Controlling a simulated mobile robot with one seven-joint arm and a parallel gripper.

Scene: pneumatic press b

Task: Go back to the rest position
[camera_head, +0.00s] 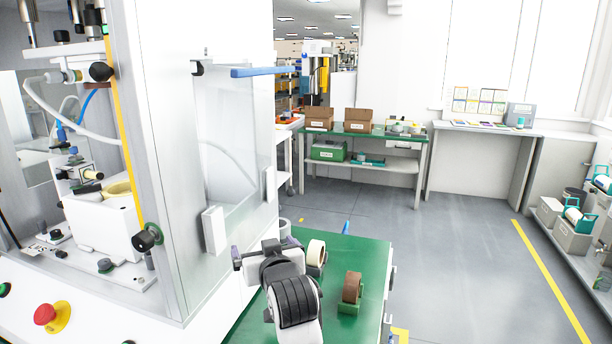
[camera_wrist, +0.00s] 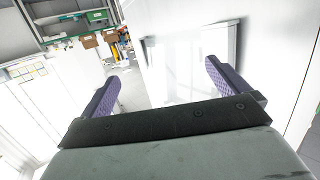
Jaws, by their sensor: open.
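My gripper (camera_wrist: 162,88) shows in the wrist view with its two purple-padded fingers wide apart and nothing between them. In the head view my gripper (camera_head: 262,250) is at the end of my white and black arm, beside the right side of the press (camera_head: 160,150) and above the left part of a green table (camera_head: 362,250). The fingers are small and partly hidden by the wrist there. The wrist view is tilted and looks along the white press wall toward the room behind.
A red emergency button (camera_head: 45,314) is on the press front. A back bench (camera_head: 400,134) carries cardboard boxes (camera_head: 357,118). Floor (camera_head: 450,240) to the right is clear.

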